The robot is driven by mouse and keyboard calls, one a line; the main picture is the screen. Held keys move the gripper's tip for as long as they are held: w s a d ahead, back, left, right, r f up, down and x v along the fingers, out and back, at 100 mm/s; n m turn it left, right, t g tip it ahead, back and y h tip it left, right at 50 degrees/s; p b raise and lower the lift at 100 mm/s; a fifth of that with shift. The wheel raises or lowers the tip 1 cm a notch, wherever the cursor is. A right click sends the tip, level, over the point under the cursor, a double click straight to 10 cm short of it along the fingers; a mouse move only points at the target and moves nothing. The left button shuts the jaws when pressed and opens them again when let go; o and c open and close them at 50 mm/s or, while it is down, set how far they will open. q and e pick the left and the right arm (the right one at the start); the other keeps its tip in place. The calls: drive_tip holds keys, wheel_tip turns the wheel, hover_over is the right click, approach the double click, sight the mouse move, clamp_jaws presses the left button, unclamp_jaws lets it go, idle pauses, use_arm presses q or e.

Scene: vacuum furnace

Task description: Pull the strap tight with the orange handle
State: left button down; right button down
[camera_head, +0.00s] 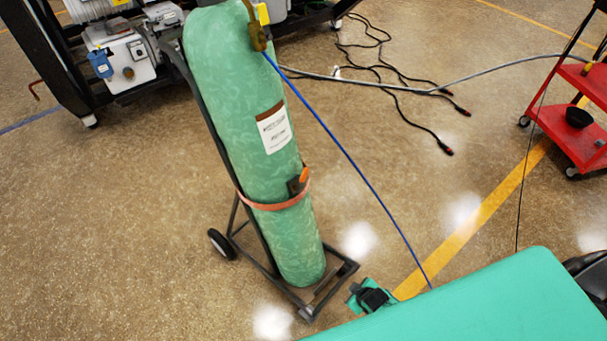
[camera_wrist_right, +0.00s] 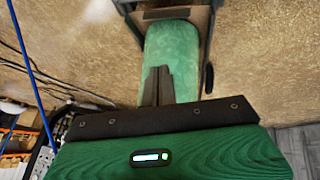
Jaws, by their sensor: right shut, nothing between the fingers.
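A tall green gas cylinder (camera_head: 235,90) leans on a dark hand cart (camera_head: 262,255). A reddish-orange strap (camera_head: 277,204) runs around its lower half. A dark buckle with an orange handle (camera_head: 304,175) sits on the strap at the cylinder's right side. The end of my right arm (camera_head: 358,295) is low, right of the cart base, apart from the strap. In the right wrist view, my right gripper (camera_wrist_right: 157,85) is shut and empty, with the cylinder (camera_wrist_right: 172,58) behind its fingers. The strap and handle do not show there. My left gripper is not in view.
A blue hose (camera_head: 345,150) hangs from the cylinder top and passes close to my right arm. Black cables (camera_head: 400,85) lie on the floor behind. A red cart (camera_head: 570,130) stands at right, and equipment on a dark frame (camera_head: 65,55) at upper left. Floor left of the cylinder is clear.

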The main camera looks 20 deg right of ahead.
drive_tip(key=w+a+r+n+t+y, duration=0.1)
drive_tip(key=w+a+r+n+t, duration=0.1)
drive_tip(key=w+r, duration=0.75)
drive_tip(key=w+a+r+n+t+y, duration=0.15)
drive_tip(key=w+r, duration=0.45)
drive_tip(key=r, duration=0.6)
drive_tip(key=w+a+r+n+t, duration=0.1)
drive_tip(key=a+r+n, duration=0.1)
drive_tip(key=r, duration=0.7)
drive_tip(key=w+a+r+n+t+y+p, duration=0.1)
drive_tip(key=w+a+r+n, duration=0.1)
drive_tip(key=r, duration=0.6)
drive_tip(key=shift+a+r+t, duration=0.35)
drive_tip(key=shift+a, duration=0.2)
drive_tip(key=shift+w, duration=0.1)
drive_tip(key=p, duration=0.2)
hover_over(302, 180)
drive_tip(key=s+a, duration=0.2)
drive_tip(key=a, duration=0.1)
wheel_tip(302, 180, down, 4)
drive_tip(key=shift+d, duration=0.15)
drive_tip(key=d+f, duration=0.2)
drive_tip(key=shift+w+d+f, duration=0.35)
drive_tip(key=shift+d+f, duration=0.05)
